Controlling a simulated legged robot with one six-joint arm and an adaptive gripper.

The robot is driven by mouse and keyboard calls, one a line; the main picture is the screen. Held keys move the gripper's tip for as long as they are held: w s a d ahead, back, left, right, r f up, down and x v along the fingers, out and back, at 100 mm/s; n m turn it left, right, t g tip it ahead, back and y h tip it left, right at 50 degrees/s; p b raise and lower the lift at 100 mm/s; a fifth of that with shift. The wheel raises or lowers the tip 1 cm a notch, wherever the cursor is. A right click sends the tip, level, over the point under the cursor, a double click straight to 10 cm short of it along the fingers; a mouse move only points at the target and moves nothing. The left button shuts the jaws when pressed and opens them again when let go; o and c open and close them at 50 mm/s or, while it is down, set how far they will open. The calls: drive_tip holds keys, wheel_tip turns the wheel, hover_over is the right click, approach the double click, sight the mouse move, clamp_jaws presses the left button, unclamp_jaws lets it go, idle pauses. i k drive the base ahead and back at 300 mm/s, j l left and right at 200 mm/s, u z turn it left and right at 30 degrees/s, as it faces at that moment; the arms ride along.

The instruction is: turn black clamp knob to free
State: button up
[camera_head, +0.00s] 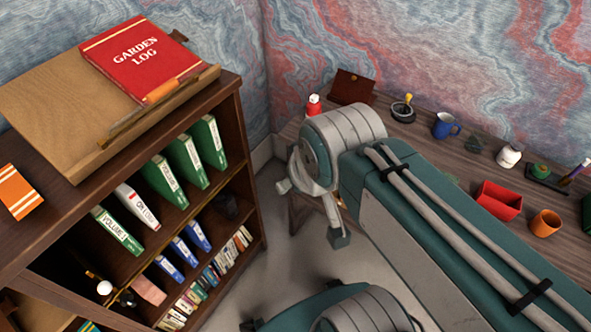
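I cannot pick out a black clamp knob with certainty. A small dark object (126,298) sits low in the left part of the bookcase (240,150), next to a white ball (105,287); it is too small to tell what it is. Another dark object (225,206) stands on a shelf further right, in shadow. My arm runs from the lower right to a large grey joint in the middle, in front of the desk. My gripper's fingers do not show; the far end of the arm is hidden behind its own links.
A slanted wooden stand (50,105) on the bookcase holds a red Garden Log book (140,60). The desk (400,135) along the wall carries a blue mug (446,126), red box (499,201) and orange cup (545,223). Some floor is clear.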

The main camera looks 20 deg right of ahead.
sight(127, 300)
drive_tip(key=u, duration=1.7)
